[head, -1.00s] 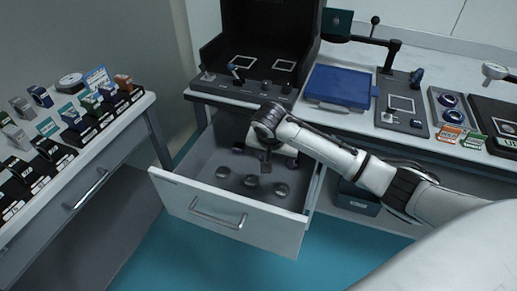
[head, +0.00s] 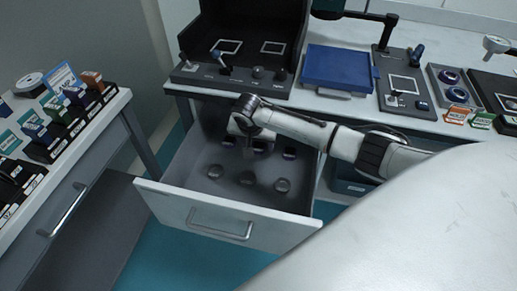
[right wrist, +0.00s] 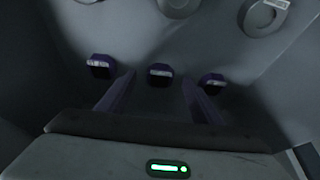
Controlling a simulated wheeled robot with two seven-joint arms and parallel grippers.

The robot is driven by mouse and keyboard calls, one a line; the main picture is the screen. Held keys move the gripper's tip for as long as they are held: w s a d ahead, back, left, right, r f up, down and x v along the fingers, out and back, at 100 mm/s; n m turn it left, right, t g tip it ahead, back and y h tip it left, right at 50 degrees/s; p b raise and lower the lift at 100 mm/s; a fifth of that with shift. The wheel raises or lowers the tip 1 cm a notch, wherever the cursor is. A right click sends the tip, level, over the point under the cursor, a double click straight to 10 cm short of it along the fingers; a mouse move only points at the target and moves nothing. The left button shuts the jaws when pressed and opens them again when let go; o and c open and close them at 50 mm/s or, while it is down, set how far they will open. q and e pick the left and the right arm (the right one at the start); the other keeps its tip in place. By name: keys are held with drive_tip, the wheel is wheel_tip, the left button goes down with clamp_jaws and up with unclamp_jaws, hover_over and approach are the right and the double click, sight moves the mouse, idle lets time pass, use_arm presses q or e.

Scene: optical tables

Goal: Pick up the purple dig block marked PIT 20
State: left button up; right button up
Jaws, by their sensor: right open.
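Several small dark purple blocks lie in a row in the open drawer (head: 215,215). In the right wrist view there is a left block (right wrist: 100,66), a middle block (right wrist: 160,73) and a right block (right wrist: 212,83). Each has a pale label, too small to read, so I cannot tell which is PIT 20. My right gripper (head: 247,153) is inside the drawer area, pointing down and open. In the right wrist view its fingers (right wrist: 160,92) stand apart, with the middle block lined up between them and nothing held. My left gripper is out of view.
Round grey pieces (head: 247,178) lie nearer the drawer front. A black booth with a control panel (head: 235,78) stands above the drawer, with a blue tray (head: 340,70) to its right. A side table with labelled blocks (head: 75,97) is at left.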

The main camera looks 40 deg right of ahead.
sight(259, 148)
drive_tip(key=shift+x, duration=1.2)
drive_tip(key=c, duration=1.2)
drive_tip(key=shift+o, duration=0.2)
drive_tip(key=shift+r, duration=0.15)
